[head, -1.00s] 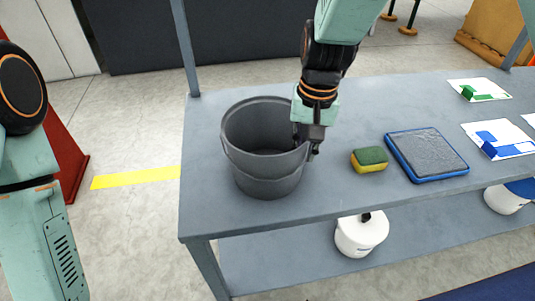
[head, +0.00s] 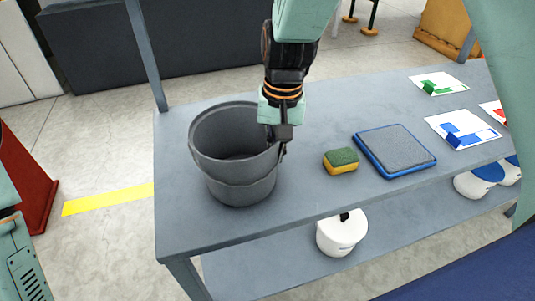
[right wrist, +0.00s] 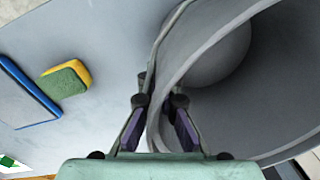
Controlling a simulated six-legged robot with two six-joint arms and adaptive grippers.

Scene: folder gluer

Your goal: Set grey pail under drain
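The grey pail (head: 240,185) stands upright near the left end of the grey table, open at the top. In the right wrist view its rim (right wrist: 168,85) runs between my fingers, and its inside looks empty. My right gripper (head: 280,150) is at the right side of the pail's rim. Its two fingers (right wrist: 160,105) straddle the wall, one inside and one outside, with gaps showing beside the wall, so it looks open. My left gripper is out of view. No drain can be made out.
Right of the pail on the table (head: 215,240) lie a green and yellow sponge (head: 341,161), a blue-edged grey pad (head: 395,150) and cards with coloured blocks (head: 462,129). White containers (head: 342,233) stand on the lower shelf. A yellow floor strip (head: 107,199) lies left.

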